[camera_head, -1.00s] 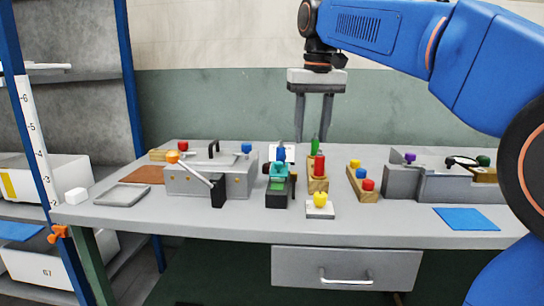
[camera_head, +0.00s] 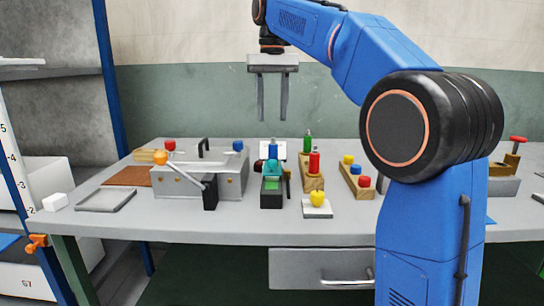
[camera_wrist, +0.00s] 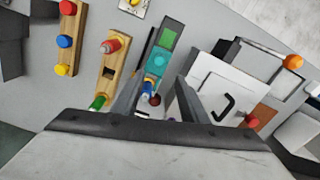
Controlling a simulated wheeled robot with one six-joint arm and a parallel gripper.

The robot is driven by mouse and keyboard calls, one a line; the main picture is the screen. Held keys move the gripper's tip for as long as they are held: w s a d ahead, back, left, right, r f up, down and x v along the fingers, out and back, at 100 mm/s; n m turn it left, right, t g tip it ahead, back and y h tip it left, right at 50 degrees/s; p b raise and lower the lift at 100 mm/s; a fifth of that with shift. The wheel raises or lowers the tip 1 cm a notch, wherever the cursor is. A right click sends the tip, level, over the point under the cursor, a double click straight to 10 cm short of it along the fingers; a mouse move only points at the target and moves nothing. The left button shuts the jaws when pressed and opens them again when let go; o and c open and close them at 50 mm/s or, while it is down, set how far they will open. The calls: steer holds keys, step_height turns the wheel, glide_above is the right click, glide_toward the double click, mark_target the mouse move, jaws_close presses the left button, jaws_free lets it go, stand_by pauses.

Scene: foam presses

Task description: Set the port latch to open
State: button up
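No part is labelled as the port latch, so I cannot tell for certain which it is. A grey box (camera_head: 228,184) on the bench's left side has a slanted lever with an orange ball knob (camera_head: 161,157), raised to the left from a black block (camera_head: 210,192). The knob also shows at the right of the wrist view (camera_wrist: 293,62). The box's lid has a black handle (camera_head: 204,146), seen in the wrist view too (camera_wrist: 225,105). My gripper (camera_head: 272,119) is open and empty, pointing down well above the bench, right of the box and over the teal device (camera_head: 272,167).
Wooden blocks with coloured knobs (camera_head: 357,178) and a pad with a yellow knob (camera_head: 317,200) stand right of the teal device. A grey tray (camera_head: 105,200) and white block (camera_head: 55,202) lie at left. My arm hides much of the bench's right side.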

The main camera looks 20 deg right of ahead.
mark_target(273, 161)
step_height(273, 161, down, 13)
steer(key=shift+f, duration=0.2)
stand_by(0.3)
